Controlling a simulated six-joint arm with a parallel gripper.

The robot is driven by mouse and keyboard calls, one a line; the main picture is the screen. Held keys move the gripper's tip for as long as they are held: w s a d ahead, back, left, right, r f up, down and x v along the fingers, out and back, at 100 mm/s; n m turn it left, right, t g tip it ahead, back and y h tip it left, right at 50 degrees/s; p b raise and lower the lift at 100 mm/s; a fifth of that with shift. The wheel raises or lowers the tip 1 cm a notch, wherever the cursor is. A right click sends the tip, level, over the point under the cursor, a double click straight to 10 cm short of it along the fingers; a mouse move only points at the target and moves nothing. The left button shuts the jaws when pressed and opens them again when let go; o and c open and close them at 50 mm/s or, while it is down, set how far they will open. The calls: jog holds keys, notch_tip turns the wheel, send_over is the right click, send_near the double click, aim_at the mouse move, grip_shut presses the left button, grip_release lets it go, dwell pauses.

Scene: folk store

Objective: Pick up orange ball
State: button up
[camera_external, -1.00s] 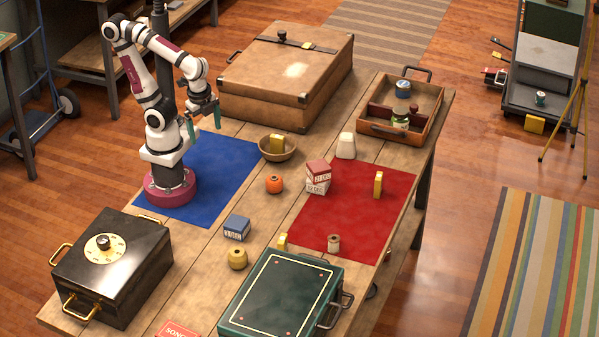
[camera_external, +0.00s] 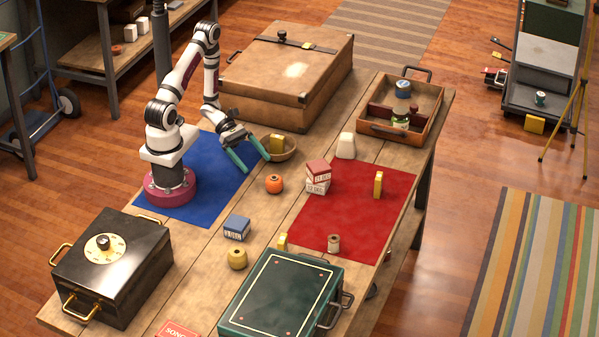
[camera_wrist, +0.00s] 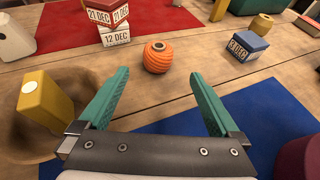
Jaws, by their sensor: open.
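The orange ball (camera_external: 274,184) is a ribbed round thing with a dark hole in its top. It sits on bare wood between the blue and red mats. In the wrist view the orange ball (camera_wrist: 158,57) lies ahead of and between my fingers, apart from them. My gripper (camera_external: 256,165) has teal fingers spread wide and empty, over the blue mat's right edge near the wooden bowl. In the wrist view my gripper (camera_wrist: 160,100) shows both fingers in full.
The wooden bowl (camera_external: 290,153) with a yellow block (camera_external: 277,144) stands close to my fingers. A blue block (camera_external: 237,228) is nearer the camera. Bare wood surrounds the ball.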

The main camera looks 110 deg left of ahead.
aim_at(272, 178)
jog(key=x, duration=0.9)
jog(key=shift+w, duration=0.35)
jog(key=shift+a, duration=0.1)
jog(key=c, duration=1.4)
